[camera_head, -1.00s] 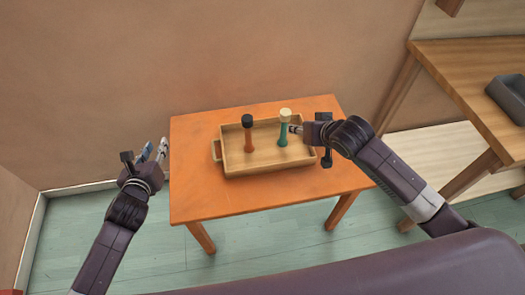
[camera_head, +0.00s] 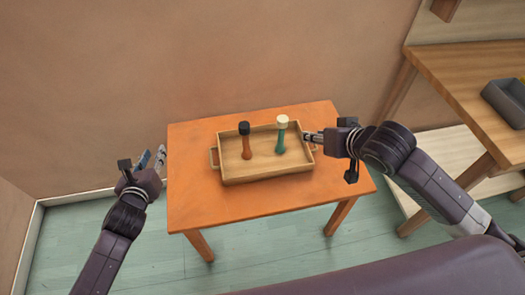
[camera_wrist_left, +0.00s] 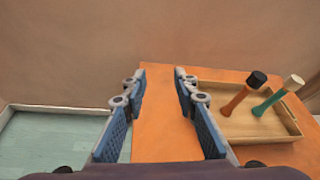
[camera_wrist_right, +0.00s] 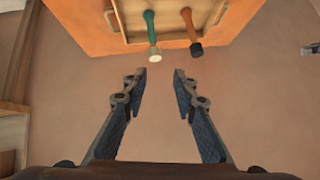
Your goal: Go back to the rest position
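A wooden tray (camera_head: 268,176) with end handles sits on the orange table (camera_head: 200,204). In it stand an orange-brown handled tool with a black head (camera_head: 246,141) and a green handled tool with a cream head (camera_head: 281,134). Both also show in the left wrist view, black-headed (camera_wrist_left: 243,92) and cream-headed (camera_wrist_left: 277,96). My left gripper (camera_head: 152,158) is open and empty, left of the table; its fingers are apart in its wrist view (camera_wrist_left: 162,110). My right gripper (camera_head: 308,137) is at the tray's right end, apart from the green tool; its wrist view shows fingers apart and nothing between them (camera_wrist_right: 160,110).
A wooden workbench (camera_head: 465,75) with a grey bin (camera_head: 505,102) stands at the right, a pale lower shelf (camera_head: 440,160) below it. A brown wall rises behind the table. Green floor is clear at the front left.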

